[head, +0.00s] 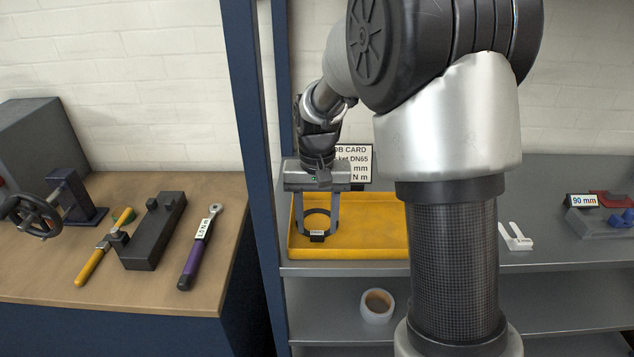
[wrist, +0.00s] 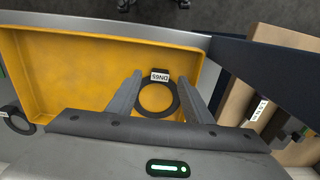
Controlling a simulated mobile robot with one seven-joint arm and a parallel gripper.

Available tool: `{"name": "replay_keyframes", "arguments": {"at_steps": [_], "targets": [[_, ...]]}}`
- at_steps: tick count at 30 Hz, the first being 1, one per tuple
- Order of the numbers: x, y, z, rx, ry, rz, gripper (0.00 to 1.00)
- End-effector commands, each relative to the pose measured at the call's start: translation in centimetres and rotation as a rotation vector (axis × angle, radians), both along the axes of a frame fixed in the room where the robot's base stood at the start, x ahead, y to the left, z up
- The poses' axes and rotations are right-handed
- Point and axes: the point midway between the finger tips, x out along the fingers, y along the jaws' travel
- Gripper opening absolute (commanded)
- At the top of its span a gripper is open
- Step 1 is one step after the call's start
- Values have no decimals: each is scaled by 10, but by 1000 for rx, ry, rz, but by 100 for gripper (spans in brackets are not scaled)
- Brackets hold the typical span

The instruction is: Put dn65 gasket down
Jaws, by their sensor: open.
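The DN65 gasket is a thin dark ring (head: 318,222) with a small white label tag, in the left part of the yellow tray (head: 375,240). In the wrist view the gasket (wrist: 176,106) shows the tag reading DN65, and the yellow tray floor shows through its hole. My gripper (head: 319,232) is open and points down into the tray. In the wrist view its two fingers (wrist: 158,92) stand on either side of the gasket, with gaps showing near the tag.
A job card (head: 352,160) naming DN65 stands behind the tray. A blue rack post (head: 245,100) rises to the left. A workbench with a purple-handled torque wrench (head: 195,255) is beyond it. A white roll (head: 377,305) sits on the lower shelf. The tray's right part is clear.

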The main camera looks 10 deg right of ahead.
Motion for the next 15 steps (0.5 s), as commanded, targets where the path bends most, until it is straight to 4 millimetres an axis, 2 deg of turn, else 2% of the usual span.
{"name": "replay_keyframes", "arguments": {"at_steps": [1,9,15], "targets": [[1,0,14,0,-6,0,46],[1,0,82,0,-6,0,46],[1,0,123,0,-4,0,46]]}}
